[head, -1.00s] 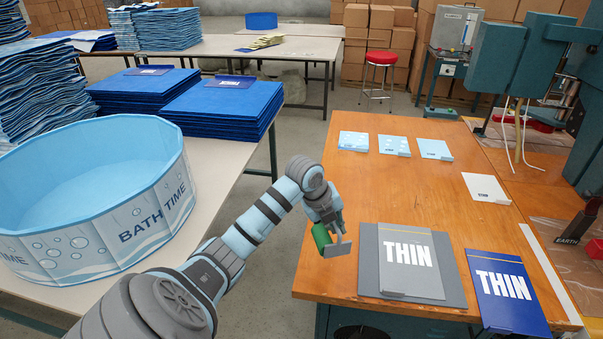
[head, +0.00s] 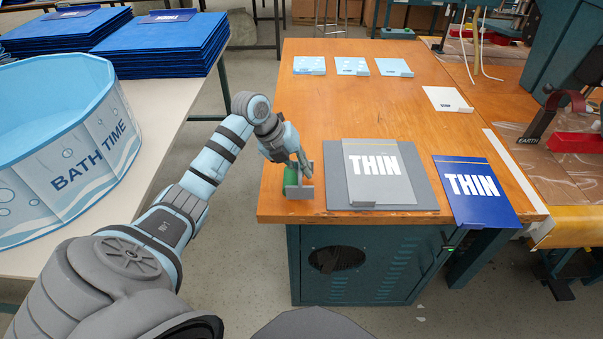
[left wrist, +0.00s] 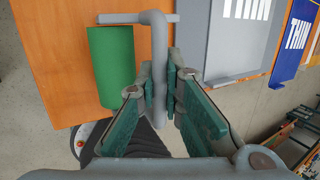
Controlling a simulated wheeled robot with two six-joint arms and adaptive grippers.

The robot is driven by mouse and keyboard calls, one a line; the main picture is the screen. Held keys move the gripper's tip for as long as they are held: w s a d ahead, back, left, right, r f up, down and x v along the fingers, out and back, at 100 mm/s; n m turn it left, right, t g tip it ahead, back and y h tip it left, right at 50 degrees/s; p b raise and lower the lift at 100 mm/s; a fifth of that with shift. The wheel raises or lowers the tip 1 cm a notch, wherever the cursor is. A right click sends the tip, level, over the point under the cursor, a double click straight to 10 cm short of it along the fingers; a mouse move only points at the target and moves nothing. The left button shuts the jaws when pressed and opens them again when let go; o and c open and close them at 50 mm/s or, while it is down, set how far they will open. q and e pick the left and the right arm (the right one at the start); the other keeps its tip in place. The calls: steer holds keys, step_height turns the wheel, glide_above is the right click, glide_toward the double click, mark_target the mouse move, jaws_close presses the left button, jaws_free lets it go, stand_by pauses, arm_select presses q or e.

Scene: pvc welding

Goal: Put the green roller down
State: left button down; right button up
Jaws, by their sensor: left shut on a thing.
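The green roller (head: 291,179) has a grey metal handle and is at the front left of the wooden table, left of the grey sheet. My left gripper (head: 302,165) is shut on the handle. In the left wrist view, the green roller (left wrist: 111,65) is left of the fingers (left wrist: 170,88), and its bent grey handle (left wrist: 153,35) runs between them. The roller is over the wooden top or on it; I cannot tell whether it touches. My right gripper is not in view.
The wooden table (head: 290,110) holds a grey "THIN" folder (head: 375,185) on a grey sheet (head: 335,190), with a blue "THIN" folder (head: 474,200) to the right. Several small cards lie farther back. A blue pool (head: 60,160) stands on the left table. The wooden table's middle is clear.

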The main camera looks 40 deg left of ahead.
arm_select(q)
steer(key=shift+a+f, duration=0.1)
steer(key=shift+f, duration=0.55)
steer(key=shift+f, duration=0.1)
steer(key=c, duration=1.7)
jaws_free()
steer(key=p+v, duration=0.1)
steer(key=v, duration=1.1)
steer(key=shift+p, duration=0.3)
